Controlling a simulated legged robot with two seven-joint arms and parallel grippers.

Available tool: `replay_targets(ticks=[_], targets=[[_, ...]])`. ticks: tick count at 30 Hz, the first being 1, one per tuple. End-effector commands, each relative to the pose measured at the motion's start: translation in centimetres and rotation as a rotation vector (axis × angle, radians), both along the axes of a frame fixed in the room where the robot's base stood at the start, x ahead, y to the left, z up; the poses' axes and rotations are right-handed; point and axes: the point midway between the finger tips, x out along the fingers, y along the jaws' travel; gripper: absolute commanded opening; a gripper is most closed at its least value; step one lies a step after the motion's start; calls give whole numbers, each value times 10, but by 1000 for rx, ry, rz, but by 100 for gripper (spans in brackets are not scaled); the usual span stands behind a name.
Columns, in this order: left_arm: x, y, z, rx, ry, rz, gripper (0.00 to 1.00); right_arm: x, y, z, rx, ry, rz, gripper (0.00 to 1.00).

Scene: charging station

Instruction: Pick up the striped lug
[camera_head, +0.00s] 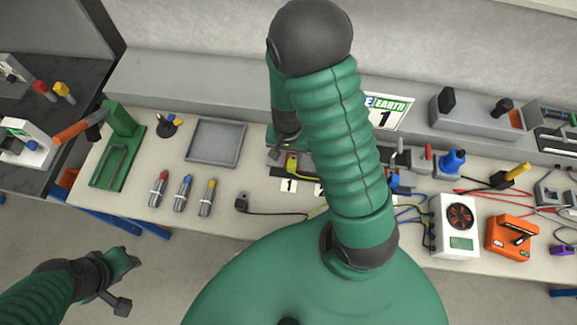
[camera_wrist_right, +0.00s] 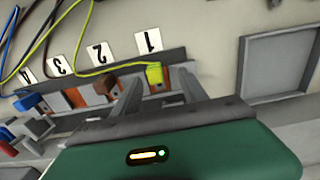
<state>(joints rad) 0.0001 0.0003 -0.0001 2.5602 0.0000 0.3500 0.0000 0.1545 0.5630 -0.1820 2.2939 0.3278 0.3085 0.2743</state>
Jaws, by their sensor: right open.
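The striped lug (camera_wrist_right: 154,74), yellow-green on a yellow-green wire, sits at the slot by label 1 on the terminal block in the right wrist view. It also shows in the head view (camera_head: 292,164), left of my right arm. My right gripper (camera_wrist_right: 157,88) is open, with its two fingers on either side of the lug in the picture; contact cannot be told. In the head view the right gripper (camera_head: 279,150) is small and partly hidden behind the arm. My left gripper (camera_head: 119,280) hangs at the lower left, off the bench; its jaws are unclear.
Brown (camera_wrist_right: 104,84) and blue (camera_wrist_right: 27,103) lugs sit along the same block. A grey tray (camera_head: 187,142) and several screwdriver-like tools (camera_head: 184,192) lie to the left. A white fan unit (camera_head: 441,226) and orange device (camera_head: 497,240) stand right. My arm hides the bench middle.

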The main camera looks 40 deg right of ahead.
Motion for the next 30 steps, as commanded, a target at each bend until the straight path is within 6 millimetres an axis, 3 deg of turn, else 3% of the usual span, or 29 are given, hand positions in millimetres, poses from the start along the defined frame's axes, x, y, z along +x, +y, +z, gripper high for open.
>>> replay_targets(ticks=[12, 20, 30], targets=[[0, 0, -1, 0, -1, -1, 36, -1, -8, -58, 0, 2, -1, 51], [0, 0, -1, 0, -1, 0, 36, 0, -8, -62, -2, -3, 1, 51], [0, 0, -1, 0, -1, 0, 36, 0, -9, -62, -2, -1, 0, 6]])
